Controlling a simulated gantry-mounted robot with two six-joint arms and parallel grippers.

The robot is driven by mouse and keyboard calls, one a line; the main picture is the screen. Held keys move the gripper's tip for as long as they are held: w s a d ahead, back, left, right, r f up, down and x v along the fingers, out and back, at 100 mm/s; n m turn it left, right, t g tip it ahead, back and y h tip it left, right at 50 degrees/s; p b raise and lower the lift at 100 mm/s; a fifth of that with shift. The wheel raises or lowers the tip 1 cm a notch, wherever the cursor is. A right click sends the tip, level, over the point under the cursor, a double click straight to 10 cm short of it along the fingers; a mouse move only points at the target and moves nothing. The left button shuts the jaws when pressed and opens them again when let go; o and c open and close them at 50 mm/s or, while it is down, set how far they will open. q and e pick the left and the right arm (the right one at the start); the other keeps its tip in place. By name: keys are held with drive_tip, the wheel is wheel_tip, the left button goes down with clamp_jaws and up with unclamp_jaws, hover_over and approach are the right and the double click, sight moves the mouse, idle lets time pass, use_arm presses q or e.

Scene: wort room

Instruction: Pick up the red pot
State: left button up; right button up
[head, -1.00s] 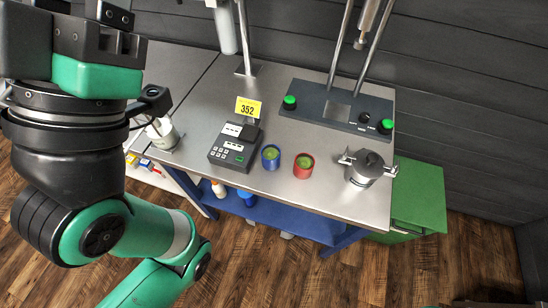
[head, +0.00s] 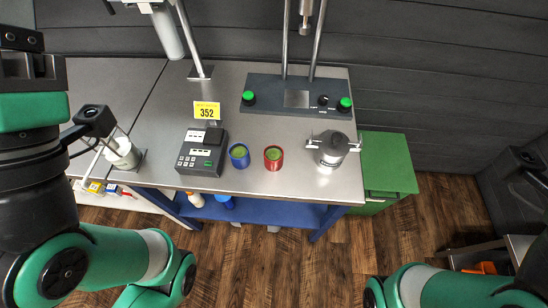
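The red pot (head: 273,160) is a small round cup with green contents, standing upright on the grey metal worktop (head: 235,105) near its front edge. A similar blue pot (head: 239,157) stands just left of it, apart from it. My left arm rises at the left edge of the head view. The dark end of my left gripper (head: 28,68) is cut off there, well away from the red pot, and its fingers cannot be made out. Part of my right arm shows at the bottom right, and its gripper is not in view. Nothing touches the red pot.
A dark keypad device with a yellow "352" sign (head: 207,110) stands left of the pots. A lidded metal pot (head: 331,148) with side handles stands right. Behind is a dark base (head: 297,97) with green knobs and metal posts. A white container (head: 122,154) is at left.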

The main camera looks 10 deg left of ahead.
use_arm(q)
drive_tip(key=shift+o, duration=0.3)
drive_tip(key=o, duration=0.7)
drive_tip(key=shift+o, duration=0.2)
